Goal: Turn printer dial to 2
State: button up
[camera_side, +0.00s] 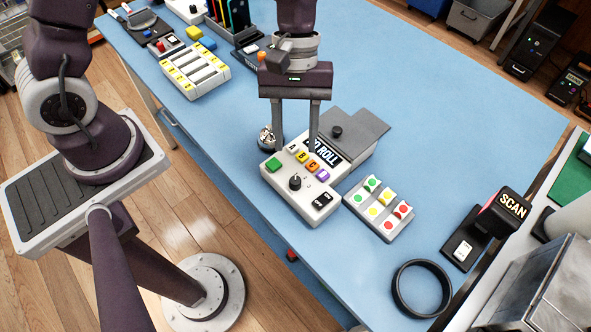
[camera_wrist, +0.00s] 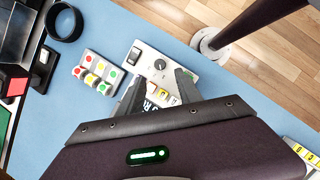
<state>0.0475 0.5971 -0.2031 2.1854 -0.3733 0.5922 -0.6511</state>
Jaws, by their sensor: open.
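The white label printer (camera_side: 295,205) sits near the table's front edge, with a green button (camera_side: 273,165), a row of lettered coloured keys and a dark label reading "O ROLL", partly hidden. Its black dial (camera_side: 295,183) is on the top face; the dial also shows in the wrist view (camera_wrist: 160,64). I cannot tell which number it points to. My gripper (camera_side: 296,150) is open and empty, fingers pointing down over the back part of the printer, behind the dial. In the wrist view the gripper fingers (camera_wrist: 158,90) stand apart with the lettered keys between them.
A block of green, yellow and red buttons (camera_side: 378,208) lies right of the printer. A black ring (camera_side: 421,288) and a SCAN device (camera_side: 485,225) are further right. A battery-like tray (camera_side: 195,69) stands at the back left. The blue table (camera_side: 450,110) is clear at the right rear.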

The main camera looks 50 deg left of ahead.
aim_at(296, 180)
jog(key=x, duration=0.8)
jog(key=shift+d, duration=0.15)
grip_shut()
